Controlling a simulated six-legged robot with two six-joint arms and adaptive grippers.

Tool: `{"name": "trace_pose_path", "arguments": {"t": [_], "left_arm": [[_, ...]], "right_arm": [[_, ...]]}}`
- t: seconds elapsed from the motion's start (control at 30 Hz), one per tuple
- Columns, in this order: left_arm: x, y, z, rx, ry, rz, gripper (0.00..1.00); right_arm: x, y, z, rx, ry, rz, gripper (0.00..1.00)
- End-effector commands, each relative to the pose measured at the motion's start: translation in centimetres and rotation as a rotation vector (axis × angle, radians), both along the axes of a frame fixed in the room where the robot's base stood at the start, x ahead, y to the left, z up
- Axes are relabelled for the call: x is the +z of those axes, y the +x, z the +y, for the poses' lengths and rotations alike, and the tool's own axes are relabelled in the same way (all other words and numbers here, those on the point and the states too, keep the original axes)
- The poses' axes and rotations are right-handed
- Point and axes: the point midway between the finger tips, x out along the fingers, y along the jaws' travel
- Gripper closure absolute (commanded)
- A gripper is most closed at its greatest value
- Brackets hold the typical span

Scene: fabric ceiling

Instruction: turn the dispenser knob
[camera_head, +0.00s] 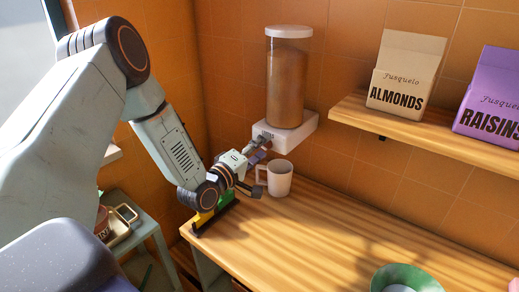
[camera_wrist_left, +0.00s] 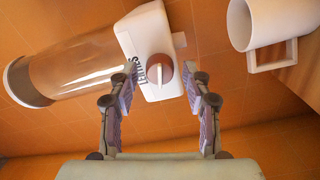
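The dispenser has a clear cylinder (camera_head: 287,85) of brown contents with a white lid, above a white base (camera_head: 298,130) on the tiled wall. In the left wrist view it appears on its side, and its round reddish-brown knob (camera_wrist_left: 160,69) shows on the base beside the "LENTILS" lettering. My left gripper (camera_head: 259,157) is just in front of and below the base. In the wrist view its two fingers (camera_wrist_left: 166,75) are spread, with the knob between their tips in the picture. I see a gap on the right side; contact on the left is unclear. My right gripper is not in view.
A pale mug (camera_head: 279,180) stands on the wooden counter (camera_head: 320,225) below the dispenser, close to my left gripper. A shelf (camera_head: 400,125) at right holds almonds (camera_head: 405,75) and raisins (camera_head: 492,100) packages. A green bowl (camera_head: 405,278) sits at front right. Mid-counter is clear.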

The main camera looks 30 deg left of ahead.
Motion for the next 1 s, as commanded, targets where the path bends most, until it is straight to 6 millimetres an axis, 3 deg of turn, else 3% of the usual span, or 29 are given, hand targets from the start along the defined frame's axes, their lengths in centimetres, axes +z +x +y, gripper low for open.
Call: {"name": "trace_pose_path", "arguments": {"t": [0.53, 0.73, 1.0], "left_arm": [[0.04, 0.00, 0.05, 0.001, 0.000, -0.001, 1.00], [0.06, 0.02, 0.09, 0.003, 0.044, -0.005, 1.00], [0.08, 0.03, 0.12, 0.004, 0.286, -0.024, 1.00]], "right_arm": [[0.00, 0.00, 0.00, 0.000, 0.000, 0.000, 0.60], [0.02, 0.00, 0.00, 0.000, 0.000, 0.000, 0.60], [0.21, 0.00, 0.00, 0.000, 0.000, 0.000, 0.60]]}}
